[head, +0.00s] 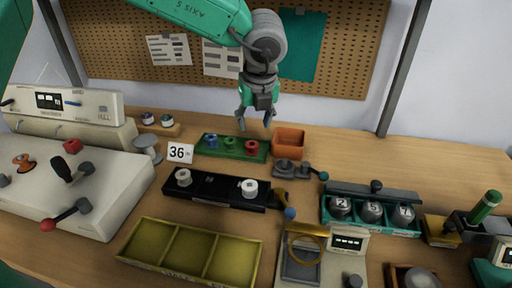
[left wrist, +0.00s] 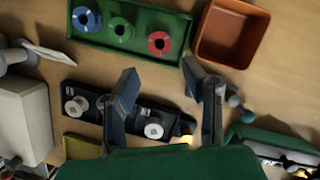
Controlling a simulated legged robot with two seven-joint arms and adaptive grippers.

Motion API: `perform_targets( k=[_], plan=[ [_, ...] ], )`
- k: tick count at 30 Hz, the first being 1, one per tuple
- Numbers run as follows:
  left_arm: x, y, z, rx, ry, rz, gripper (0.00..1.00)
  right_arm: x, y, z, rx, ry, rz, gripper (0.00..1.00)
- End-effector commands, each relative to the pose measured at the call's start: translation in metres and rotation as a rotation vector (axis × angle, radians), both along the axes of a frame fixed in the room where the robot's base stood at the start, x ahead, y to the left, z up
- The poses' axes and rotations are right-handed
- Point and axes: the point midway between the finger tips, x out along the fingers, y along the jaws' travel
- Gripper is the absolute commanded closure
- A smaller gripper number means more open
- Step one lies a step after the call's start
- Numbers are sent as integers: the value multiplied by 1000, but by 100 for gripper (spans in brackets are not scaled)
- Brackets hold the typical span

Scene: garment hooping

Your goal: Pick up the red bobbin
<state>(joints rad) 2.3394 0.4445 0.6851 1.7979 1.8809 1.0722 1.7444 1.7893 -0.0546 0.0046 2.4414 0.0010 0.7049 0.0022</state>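The red bobbin (head: 252,147) stands at the right end of a green tray (head: 222,155), beside a green bobbin (head: 230,143) and a blue bobbin (head: 211,141). In the left wrist view the red bobbin (left wrist: 159,43) shows above and between my fingers. My left gripper (head: 256,121) is open and empty, raised above the table near the red bobbin and the orange box; its two fingers (left wrist: 167,95) are apart in the left wrist view. My right gripper is not seen.
An orange box (head: 289,143) stands right of the green tray. A black holder (head: 216,191) with two white spools lies in front. A yellow compartment tray (head: 190,252) sits at the front.

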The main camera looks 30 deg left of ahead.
Motion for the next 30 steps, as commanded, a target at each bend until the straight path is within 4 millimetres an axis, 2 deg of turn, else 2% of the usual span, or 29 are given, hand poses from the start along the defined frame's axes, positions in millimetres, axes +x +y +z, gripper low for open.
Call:
perform_targets(
  k=[1, 3, 6, 14, 21, 24, 30],
  plan=[
    [2, 2, -14, -1, 3, 2, 61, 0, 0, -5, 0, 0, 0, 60],
    [5, 5, -26, 2, 4, 1, 61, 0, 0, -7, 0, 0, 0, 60],
    [9, 7, -37, 0, 3, 1, 61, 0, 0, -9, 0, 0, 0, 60],
    [12, 9, -51, 1, 1, 0, 61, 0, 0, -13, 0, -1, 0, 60],
    [20, 15, -87, 2, 4, 1, 61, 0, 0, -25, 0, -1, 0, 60],
    [22, 17, -93, -1, 1, 0, 61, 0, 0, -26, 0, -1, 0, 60],
    [22, 17, -93, -1, 1, 0, 61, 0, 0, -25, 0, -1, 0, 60]
  ],
)
